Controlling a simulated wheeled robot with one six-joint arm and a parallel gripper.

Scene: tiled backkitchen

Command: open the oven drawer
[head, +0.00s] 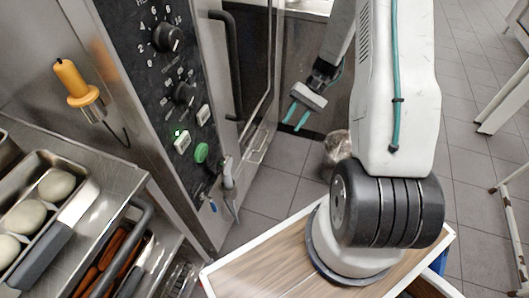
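The oven (180,120) stands at the left, with a dark control panel and a glass door with a long black handle (228,65). Below the door, low on the oven front, is a narrow metal front with a small handle (258,152); it looks like the drawer and appears closed, though it is small in view. My gripper (293,125) is in front of the oven, to the right of this drawer front in the picture. No contact with the oven shows.
A metal counter (110,165) with trays of pale round items and utensils is at the left. An orange-handled tool (76,82) hangs on the wall. Tiled floor (275,190) is clear before the oven; white table legs (505,100) stand right.

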